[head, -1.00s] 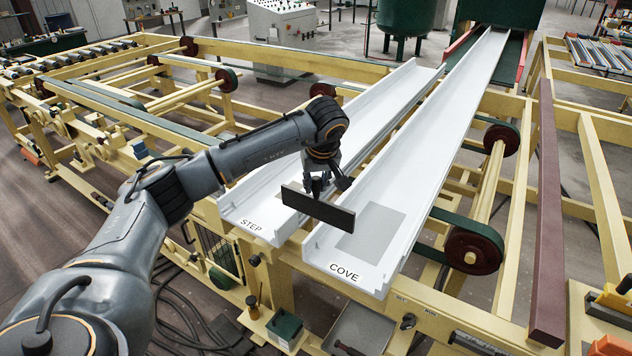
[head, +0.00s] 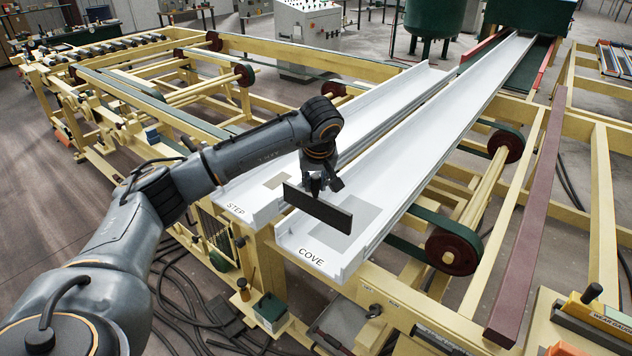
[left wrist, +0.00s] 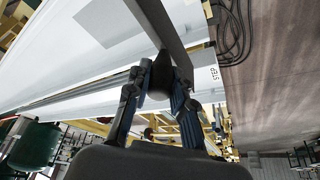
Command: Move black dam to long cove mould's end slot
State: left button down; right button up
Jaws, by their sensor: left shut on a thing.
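The black dam (head: 317,208) is a flat dark plate, held above the near end of the long white cove mould (head: 430,140), whose near end is marked COVE. My left gripper (head: 318,184) is shut on the dam's upper middle. In the left wrist view the dam (left wrist: 160,22) shows edge-on between the fingers (left wrist: 160,85). A grey patch (head: 360,218) lies on the cove mould's floor, partly behind the dam. The end slot cannot be made out clearly. My right gripper is not in view.
The white step mould (head: 250,197) lies left of the cove mould. A yellow frame (head: 480,305) carries both, with dark red rollers (head: 453,251) and a long maroon beam (head: 530,220) at right. A green box (head: 270,310) sits below the step mould's end.

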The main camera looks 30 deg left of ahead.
aim_at(317, 209)
pick_arm(q)
jog(key=shift+d+f, duration=0.25)
jog(key=shift+d, duration=0.05)
jog(key=shift+f+b, duration=0.7)
jog(key=shift+b, duration=0.05)
notch_tip(317, 209, down, 3)
jog(key=shift+a+r+b, duration=0.15)
jog(key=shift+r+b, duration=0.05)
jog(key=shift+b, duration=0.7)
notch_tip(317, 209, down, 5)
jog(key=b, duration=0.3)
jog(key=shift+r, duration=0.15)
jog(key=shift+f+b, duration=0.35)
jog(key=shift+b, duration=0.1)
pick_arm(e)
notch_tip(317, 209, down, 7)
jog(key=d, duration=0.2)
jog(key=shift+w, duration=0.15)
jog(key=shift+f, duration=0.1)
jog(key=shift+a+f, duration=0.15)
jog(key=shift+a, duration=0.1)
pick_arm(q)
jog(key=shift+f+b, duration=1.4)
jog(key=shift+f, duration=0.35)
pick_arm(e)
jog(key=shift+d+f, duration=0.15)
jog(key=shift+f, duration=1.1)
